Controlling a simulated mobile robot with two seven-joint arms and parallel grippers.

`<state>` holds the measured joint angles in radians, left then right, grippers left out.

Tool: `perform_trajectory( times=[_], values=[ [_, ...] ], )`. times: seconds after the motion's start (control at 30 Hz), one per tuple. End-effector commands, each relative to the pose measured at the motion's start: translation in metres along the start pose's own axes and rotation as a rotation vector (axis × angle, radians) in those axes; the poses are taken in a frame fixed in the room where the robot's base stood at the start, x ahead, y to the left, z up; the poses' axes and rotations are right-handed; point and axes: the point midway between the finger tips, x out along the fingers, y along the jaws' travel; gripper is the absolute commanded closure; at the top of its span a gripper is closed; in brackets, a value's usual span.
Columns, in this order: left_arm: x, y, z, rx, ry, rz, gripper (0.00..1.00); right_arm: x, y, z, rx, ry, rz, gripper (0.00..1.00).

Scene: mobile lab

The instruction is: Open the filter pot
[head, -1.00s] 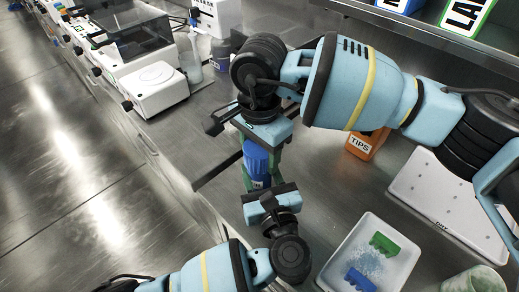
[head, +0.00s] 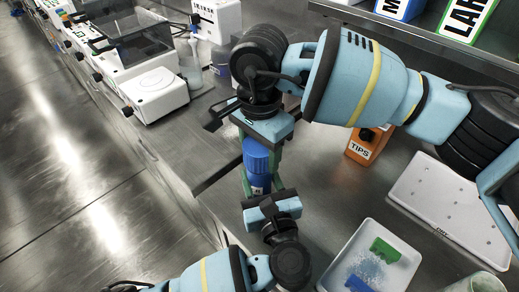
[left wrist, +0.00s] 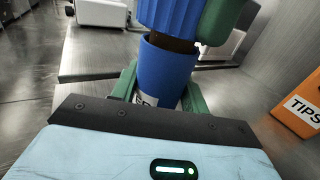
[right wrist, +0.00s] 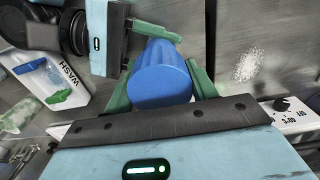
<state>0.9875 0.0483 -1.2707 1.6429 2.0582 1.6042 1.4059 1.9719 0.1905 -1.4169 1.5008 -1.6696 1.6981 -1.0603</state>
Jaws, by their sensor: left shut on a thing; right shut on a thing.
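The filter pot is blue, with a ribbed lid (head: 257,154) above a smooth body (head: 259,183) that bears a white label. In the left wrist view the lid (left wrist: 168,16) sits over the body (left wrist: 163,76), with a dark brownish band between them. My right gripper (head: 262,148) comes from above and is shut on the lid; in the right wrist view its green fingers flank the lid (right wrist: 160,80). My left gripper (head: 262,187) comes from below and is shut on the body. The pot's inside is hidden.
An orange TIPS box (head: 366,146) stands right of the grippers. A white WASH tray (head: 343,262) with green and blue pieces is at the lower right, beside a white perforated board (head: 455,205). White instruments (head: 155,92) stand at the upper left, near the bench edge.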

Motion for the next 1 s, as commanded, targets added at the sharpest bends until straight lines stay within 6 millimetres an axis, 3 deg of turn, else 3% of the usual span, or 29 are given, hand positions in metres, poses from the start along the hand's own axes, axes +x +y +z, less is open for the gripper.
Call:
perform_trajectory(
  times=[0.27,0.6,0.83,0.87,1.0],
  values=[
    [0.000,0.000,0.000,0.000,0.000,0.000,1.00,-0.004,0.000,0.000,0.000,0.001,-0.001,0.71],
    [0.000,0.000,0.000,0.000,0.000,0.000,1.00,-0.038,0.000,0.000,0.000,0.000,-0.001,0.71],
    [0.000,0.000,0.000,0.000,-0.001,0.000,1.00,-0.040,0.000,0.000,0.000,-0.001,0.000,0.71],
    [0.000,0.000,0.000,0.000,-0.001,0.000,0.53,-0.040,0.000,0.000,0.000,-0.001,0.000,0.71],
    [0.000,0.000,0.000,0.000,0.000,0.000,0.34,-0.040,0.000,0.000,0.000,0.000,0.000,0.71]
  ],
)
